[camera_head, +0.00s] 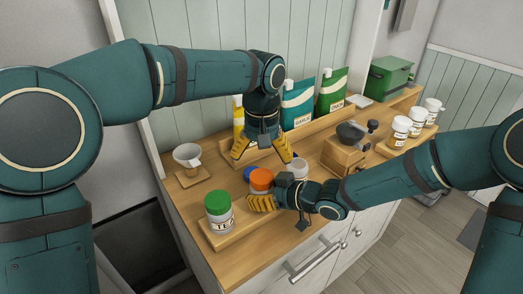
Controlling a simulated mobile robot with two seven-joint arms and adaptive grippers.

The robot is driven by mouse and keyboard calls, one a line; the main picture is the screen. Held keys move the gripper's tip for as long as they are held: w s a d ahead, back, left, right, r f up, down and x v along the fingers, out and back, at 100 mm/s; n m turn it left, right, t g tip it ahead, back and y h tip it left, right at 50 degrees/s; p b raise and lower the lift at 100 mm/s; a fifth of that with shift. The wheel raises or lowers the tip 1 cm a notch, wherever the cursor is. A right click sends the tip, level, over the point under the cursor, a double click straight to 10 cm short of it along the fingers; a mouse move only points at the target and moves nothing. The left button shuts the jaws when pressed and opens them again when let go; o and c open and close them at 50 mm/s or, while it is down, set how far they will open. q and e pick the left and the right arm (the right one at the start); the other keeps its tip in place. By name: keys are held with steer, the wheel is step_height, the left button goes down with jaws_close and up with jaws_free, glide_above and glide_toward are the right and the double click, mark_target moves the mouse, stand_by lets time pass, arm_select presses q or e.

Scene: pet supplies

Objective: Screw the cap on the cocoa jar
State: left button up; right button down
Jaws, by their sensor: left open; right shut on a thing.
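An orange cap (261,178) sits on top of a jar at the middle of the counter. This jar is probably the cocoa jar; its body and label are mostly hidden by my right gripper. My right gripper (261,200) comes in low from the right and is shut on this jar, its yellow fingers just below the cap. My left gripper (262,157) is open and empty, pointing down above and behind the orange cap, with its fingers spread apart. I cannot tell how tightly the cap is seated.
A TEA jar (219,211) with a green cap stands to the left. A blue cap (249,173) and a pale jar (298,167) are close by. A white cup (187,156), pouches (297,103), a grinder (346,148) and several white jars (399,131) stand around. The counter's front edge is near.

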mark_target(262, 176)
arm_select(q)
steer(key=n, duration=0.3)
steer(key=shift+r+n, duration=0.15)
steer(key=shift+n, duration=0.15)
steer(key=n, duration=0.5)
steer(key=shift+r, duration=0.2)
steer(key=n, duration=0.5)
steer(key=shift+r, duration=0.15)
steer(key=n, duration=0.3)
steer(key=shift+r+n, duration=0.15)
steer(key=shift+n, duration=0.25)
steer(key=shift+f, duration=4.05)
steer(key=c, duration=1.3)
